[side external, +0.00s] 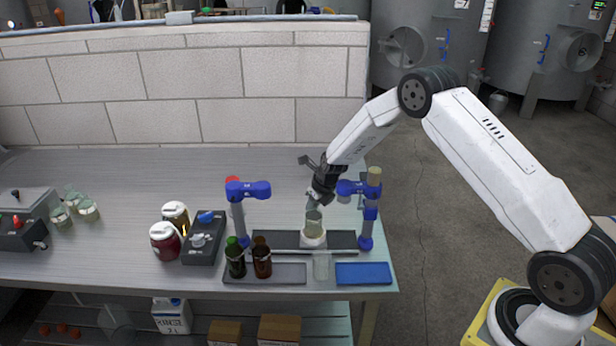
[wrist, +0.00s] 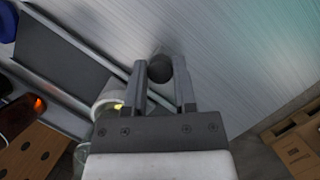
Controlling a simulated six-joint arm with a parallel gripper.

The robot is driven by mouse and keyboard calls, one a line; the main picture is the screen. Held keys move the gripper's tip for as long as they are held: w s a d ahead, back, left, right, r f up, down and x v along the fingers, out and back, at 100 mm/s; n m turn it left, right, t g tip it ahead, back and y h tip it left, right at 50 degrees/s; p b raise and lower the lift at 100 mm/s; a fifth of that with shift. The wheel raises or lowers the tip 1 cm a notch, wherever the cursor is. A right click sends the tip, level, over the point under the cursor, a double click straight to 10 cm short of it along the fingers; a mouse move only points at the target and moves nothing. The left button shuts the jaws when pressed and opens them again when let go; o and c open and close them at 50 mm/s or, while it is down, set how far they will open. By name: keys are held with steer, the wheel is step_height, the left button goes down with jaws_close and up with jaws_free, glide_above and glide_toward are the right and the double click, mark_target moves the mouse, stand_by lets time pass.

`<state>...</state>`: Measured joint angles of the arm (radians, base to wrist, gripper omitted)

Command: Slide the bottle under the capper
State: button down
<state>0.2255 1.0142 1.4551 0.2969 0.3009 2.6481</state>
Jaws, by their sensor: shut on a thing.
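A pale, clear bottle (side external: 313,223) stands upright, as far as I can tell, over a round white base on the dark track. My gripper (side external: 315,199) reaches down from the upper right and is shut on its top. In the wrist view my gripper (wrist: 161,72) has a grey round part with a dark centre between its fingers, which I take for the bottle's neck. A blue-headed post (side external: 248,190) stands left of the bottle and another blue-headed post (side external: 360,187) stands right of it, partly behind my wrist. Which one is the capper, I cannot tell.
Two dark bottles, one green-topped (side external: 235,258) and one brown (side external: 262,258), stand front left of the track. A blue tray (side external: 363,273) lies front right. White-lidded jars (side external: 165,242) and a dark control box (side external: 204,238) are further left. The rear bench is mostly clear.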

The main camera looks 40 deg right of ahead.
steer(key=shift+s+d, duration=0.35)
steer(key=shift+s, duration=0.05)
steer(key=shift+c, duration=2)
jaws_free()
steer(key=shift+v, duration=1.1)
step_height(320, 180, up, 10)
steer(key=shift+s+f, duration=0.2)
steer(key=shift+s, duration=0.25)
